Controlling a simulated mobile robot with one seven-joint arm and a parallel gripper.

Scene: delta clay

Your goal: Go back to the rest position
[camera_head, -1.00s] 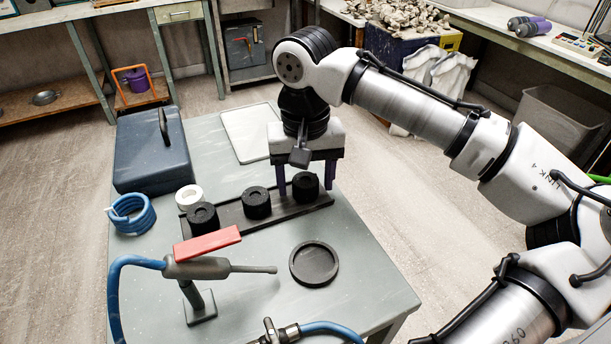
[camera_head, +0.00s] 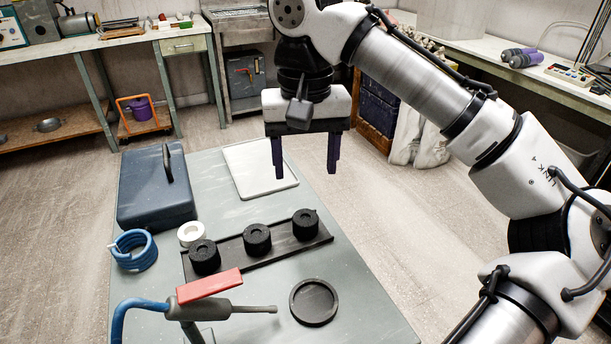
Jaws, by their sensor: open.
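My gripper (camera_head: 305,172) is open and empty, raised above the far right part of the table, with its two dark fingers pointing down. Below it, a black rack (camera_head: 280,245) holds three black ribbed cylinders in a row: a left one (camera_head: 205,257), a middle one (camera_head: 257,239) and a right one (camera_head: 305,223). The fingers are clear of the right cylinder, with a visible gap between them.
On the grey table (camera_head: 250,325) are a dark blue case (camera_head: 155,200), a white tray (camera_head: 258,168), a blue coil (camera_head: 134,250), a white ring (camera_head: 191,233), a red bar (camera_head: 208,285), a grey hosed tool (camera_head: 220,311) and a round black dish (camera_head: 314,302). Workbenches line the walls.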

